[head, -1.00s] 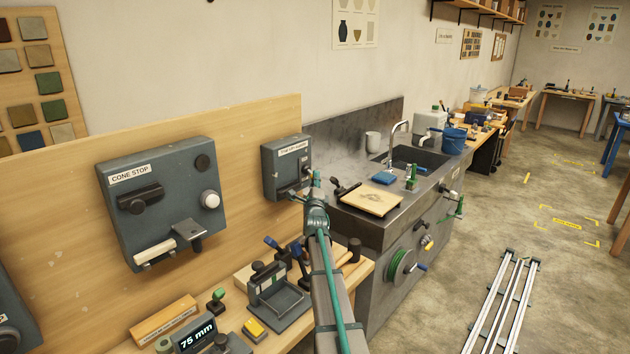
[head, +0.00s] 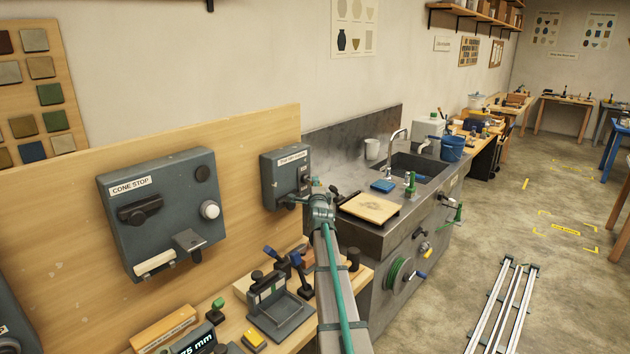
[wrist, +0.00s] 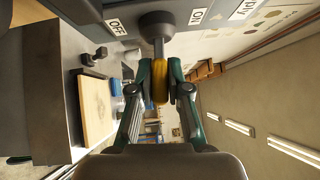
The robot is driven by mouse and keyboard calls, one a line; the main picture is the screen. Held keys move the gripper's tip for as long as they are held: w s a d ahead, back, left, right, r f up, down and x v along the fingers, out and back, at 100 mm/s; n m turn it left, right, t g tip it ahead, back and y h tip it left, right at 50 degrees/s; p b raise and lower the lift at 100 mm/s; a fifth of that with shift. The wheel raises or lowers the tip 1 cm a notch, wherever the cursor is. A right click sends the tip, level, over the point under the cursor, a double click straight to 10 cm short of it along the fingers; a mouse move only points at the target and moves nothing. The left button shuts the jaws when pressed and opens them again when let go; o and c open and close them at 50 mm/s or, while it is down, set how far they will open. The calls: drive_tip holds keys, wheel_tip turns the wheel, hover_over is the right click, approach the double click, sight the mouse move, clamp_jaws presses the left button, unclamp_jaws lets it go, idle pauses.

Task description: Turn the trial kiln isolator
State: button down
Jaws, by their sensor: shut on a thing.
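The trial kiln isolator is a grey box (head: 286,178) on the wooden panel, with a small label I can barely read in the head view. In the wrist view its face (wrist: 215,40) carries an OFF label (wrist: 117,27) and an ON label (wrist: 197,16). A lever with a round grey hub and a yellow end (wrist: 160,85) comes out between the labels. My gripper (wrist: 160,80) is shut on the lever's yellow end, one finger on each side. In the head view my gripper (head: 300,201) is at the box's lower right, and its fingers are hard to make out.
A larger grey box marked CONE STOP (head: 160,210) hangs left on the same panel. Below is a bench with a grey fixture (head: 278,315). A steel sink unit (head: 365,235) with a pale board (head: 369,207) stands close to the right of my gripper. Open floor lies further right.

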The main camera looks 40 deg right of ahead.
drive_tip(key=r+p, duration=0.1)
drive_tip(key=p, duration=0.2)
drive_tip(key=shift+r+n+y, duration=0.2)
drive_tip(key=shift+n+y, duration=0.1)
drive_tip(key=shift+n, duration=0.1)
drive_tip(key=shift+w+f+n+g+p, duration=0.1)
drive_tip(key=shift+f+n+g+p, duration=0.2)
drive_tip(key=shift+g+p, duration=0.15)
drive_tip(key=shift+n+g+y+b, duration=0.3)
drive_tip(key=shift+y+b, duration=0.1)
drive_tip(key=shift+b, duration=0.2)
drive_tip(key=shift+w+r+n+g+b, duration=0.1)
drive_tip(key=shift+r+n+g+b, duration=0.4)
drive_tip(key=shift+n+g+b, duration=0.25)
drive_tip(key=shift+w+r+n+g+y+b, duration=0.15)
drive_tip(key=shift+r+n+g+y+b, duration=0.3)
drive_tip(key=shift+g, duration=0.25)
drive_tip(key=c, duration=1.1)
unclamp_jaws()
drive_tip(key=shift+a, duration=0.1)
